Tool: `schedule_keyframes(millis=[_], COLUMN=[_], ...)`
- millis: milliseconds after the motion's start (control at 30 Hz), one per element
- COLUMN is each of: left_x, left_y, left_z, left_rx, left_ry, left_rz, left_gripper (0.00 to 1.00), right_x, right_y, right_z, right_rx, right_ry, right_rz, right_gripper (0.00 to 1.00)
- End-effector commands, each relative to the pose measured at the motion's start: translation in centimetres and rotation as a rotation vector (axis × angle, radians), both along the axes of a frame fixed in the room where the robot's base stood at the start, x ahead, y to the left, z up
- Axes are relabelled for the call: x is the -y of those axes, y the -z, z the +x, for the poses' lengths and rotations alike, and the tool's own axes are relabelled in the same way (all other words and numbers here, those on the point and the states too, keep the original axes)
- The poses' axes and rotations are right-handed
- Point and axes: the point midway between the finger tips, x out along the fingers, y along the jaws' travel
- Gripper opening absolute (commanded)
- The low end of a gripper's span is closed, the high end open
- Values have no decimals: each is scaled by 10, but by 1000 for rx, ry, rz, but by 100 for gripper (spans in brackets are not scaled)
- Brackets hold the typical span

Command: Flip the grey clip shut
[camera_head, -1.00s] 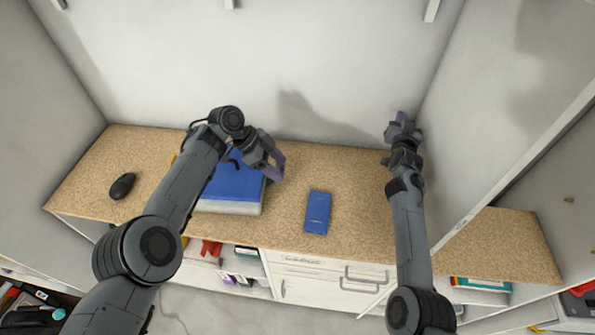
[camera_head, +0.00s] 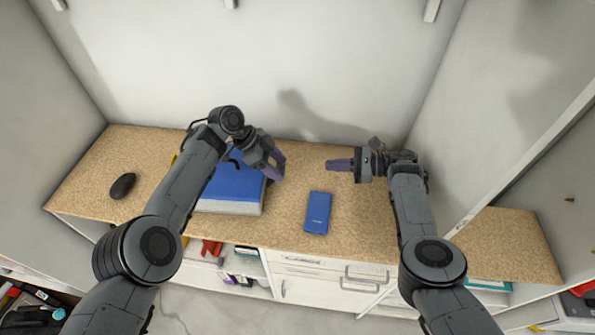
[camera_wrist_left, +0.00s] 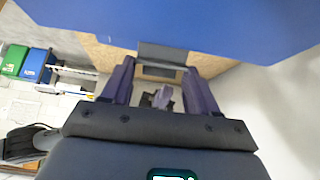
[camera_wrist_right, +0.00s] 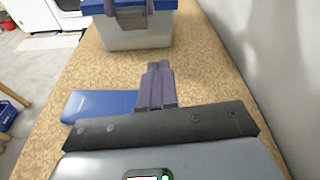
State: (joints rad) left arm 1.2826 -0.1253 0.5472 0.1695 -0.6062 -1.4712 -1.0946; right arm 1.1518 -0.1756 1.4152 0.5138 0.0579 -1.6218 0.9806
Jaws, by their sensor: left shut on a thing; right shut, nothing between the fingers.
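A box with a blue lid (camera_head: 236,181) stands on the left half of the counter. In the right wrist view its lid (camera_wrist_right: 98,6) sits above a translucent body (camera_wrist_right: 140,33). My left gripper (camera_head: 281,171) is at the box's right side. The clip is hidden in the head view.
A small blue flat case (camera_head: 317,212) lies on the counter (camera_head: 285,225) in front of my right gripper. A black mouse (camera_head: 123,186) lies at the far left. White walls close the back and right. The counter between the box and my right gripper is clear.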

Motion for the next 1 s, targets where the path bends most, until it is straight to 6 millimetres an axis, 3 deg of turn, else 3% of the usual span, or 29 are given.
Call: schedule_keyframes(millis=[100,300,467,800,1000], left_x=[0,0,0,0,0], left_y=[-1,0,0,0,0], left_z=[0,0,0,0,0], left_rx=[0,0,0,1,1], left_ry=[0,0,0,1,1], left_rz=[0,0,0,0,0], left_gripper=[4,4,4,4,4], right_x=[-7,-18,-35,-90,-103], right_y=[-3,-6,-6,-3,-2], right_z=[-18,-31,-31,-25,-24], right_rx=[-88,-153,-157,-155,-156], right_ry=[-46,-86,-90,-89,-88], right_rz=[124,219,227,225,223], right_gripper=[0,0,0,0,0])
